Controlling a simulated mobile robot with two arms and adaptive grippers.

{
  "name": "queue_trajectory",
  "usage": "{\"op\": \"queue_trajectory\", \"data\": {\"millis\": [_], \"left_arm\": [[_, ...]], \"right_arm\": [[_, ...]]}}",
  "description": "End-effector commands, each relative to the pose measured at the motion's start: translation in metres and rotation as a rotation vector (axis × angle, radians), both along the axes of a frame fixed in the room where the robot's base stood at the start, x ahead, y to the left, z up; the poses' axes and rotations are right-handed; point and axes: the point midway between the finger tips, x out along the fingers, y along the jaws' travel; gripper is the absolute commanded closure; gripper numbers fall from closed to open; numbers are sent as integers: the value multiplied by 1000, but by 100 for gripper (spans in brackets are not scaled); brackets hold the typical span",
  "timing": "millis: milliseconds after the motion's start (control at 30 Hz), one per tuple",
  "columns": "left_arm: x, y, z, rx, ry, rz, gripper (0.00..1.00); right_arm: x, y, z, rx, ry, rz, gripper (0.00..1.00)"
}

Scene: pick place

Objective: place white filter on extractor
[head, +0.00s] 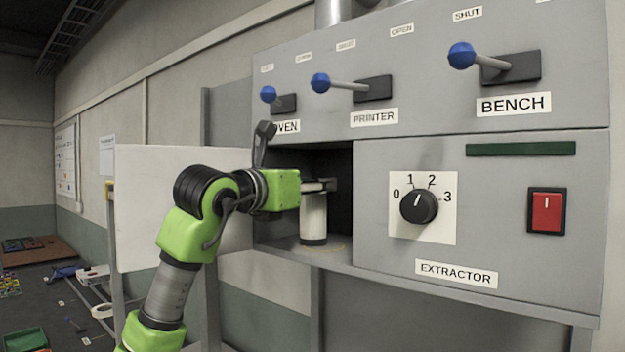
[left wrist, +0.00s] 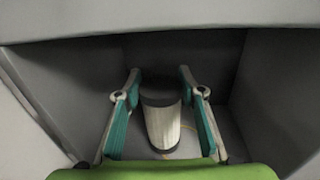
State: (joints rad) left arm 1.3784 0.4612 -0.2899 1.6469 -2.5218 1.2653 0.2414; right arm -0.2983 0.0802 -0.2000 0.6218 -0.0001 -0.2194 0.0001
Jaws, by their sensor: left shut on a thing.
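The white filter (head: 313,217) is an upright pale ribbed cylinder with dark ends. It is inside the open compartment of the grey extractor (head: 520,265), left of the dial panel. My left gripper (head: 326,185) reaches into the compartment from the left and is shut on the filter near its top. In the left wrist view the filter (left wrist: 162,125) is between the two fingers (left wrist: 160,88). A thin yellowish ring shows on the compartment floor by the filter's base. I cannot tell whether the base touches the floor. My right gripper is not in view.
The compartment has side walls and a dark back, with a front lip (head: 300,250). A pale open door panel (head: 170,215) stands behind my left arm. The dial (head: 418,206) and red switch (head: 546,211) are right of the opening. Blue-knobbed levers (head: 320,83) are above.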

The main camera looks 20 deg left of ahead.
Motion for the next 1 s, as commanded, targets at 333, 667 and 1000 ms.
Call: {"op": "queue_trajectory", "data": {"millis": [333,667,1000], "left_arm": [[-1,0,-2,0,-1,1,53],[-1,0,-2,0,-1,0,47],[-37,10,-3,1,-8,4,47]], "right_arm": [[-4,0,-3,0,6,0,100],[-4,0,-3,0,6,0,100],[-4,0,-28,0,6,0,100]]}}
